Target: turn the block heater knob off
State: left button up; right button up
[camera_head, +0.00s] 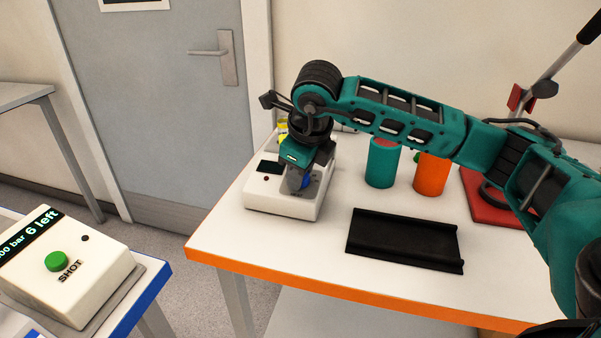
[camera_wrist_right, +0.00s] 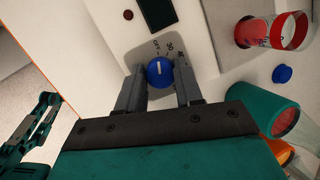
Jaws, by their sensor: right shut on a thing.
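The block heater (camera_head: 283,207) is a white box at the table's left back corner, with a dark display (camera_head: 270,167) and a small red lamp (camera_head: 266,178). My right gripper (camera_head: 303,185) reaches down over its front panel. In the right wrist view, the gripper's two fingers (camera_wrist_right: 160,88) are closed on either side of the round blue knob (camera_wrist_right: 160,71). The knob's white pointer line faces up in that view, near the dial's printed marks, which are small and hard to read. In the head view the gripper hides most of the knob.
A green cylinder (camera_head: 381,163) and an orange cylinder (camera_head: 431,174) stand right of the heater. A black tray (camera_head: 405,240) lies in front of them. A red base (camera_head: 487,205) is farther right. A white box with a green button (camera_head: 57,261) stands at lower left.

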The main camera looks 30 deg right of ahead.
jog(key=shift+n, duration=0.4)
jog(key=shift+r, duration=0.1)
jog(key=o, duration=1)
jog(key=shift+o, duration=0.2)
jog(key=v, duration=1.3)
jog(key=shift+w+d, duration=0.1)
